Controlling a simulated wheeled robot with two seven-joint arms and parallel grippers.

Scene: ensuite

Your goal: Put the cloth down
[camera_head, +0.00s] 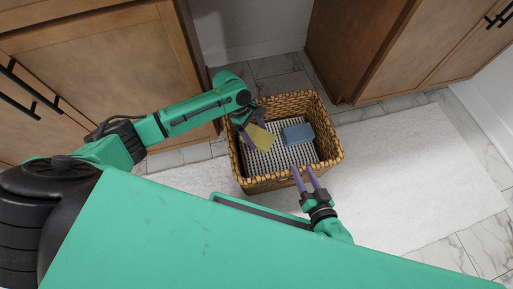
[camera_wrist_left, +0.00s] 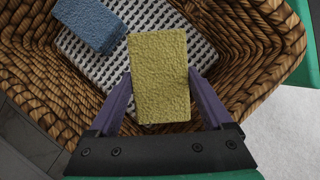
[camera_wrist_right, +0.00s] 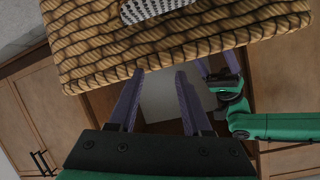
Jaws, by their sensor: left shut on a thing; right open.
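The yellow block-shaped cloth (camera_head: 262,138) is held over the inside of the wicker basket (camera_head: 334,152). My left gripper (camera_head: 249,130) is shut on it. In the left wrist view the cloth (camera_wrist_left: 160,95) sits between the two purple fingers (camera_wrist_left: 160,80), with a black-and-white patterned textile (camera_wrist_left: 190,48) below it. I cannot tell whether the cloth touches that textile. A blue block-shaped piece (camera_head: 298,134) lies on the textile inside the basket and also shows in the left wrist view (camera_wrist_left: 88,22). My right gripper (camera_head: 303,169) is open and empty at the basket's near rim.
The basket stands on the white rug (camera_head: 400,180) over marble tiles. Wooden cabinets stand at the left (camera_head: 100,70) and right (camera_head: 365,45). The right wrist view shows the basket's woven wall (camera_wrist_right: 200,45) close beyond the right fingers. The rug right of the basket is clear.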

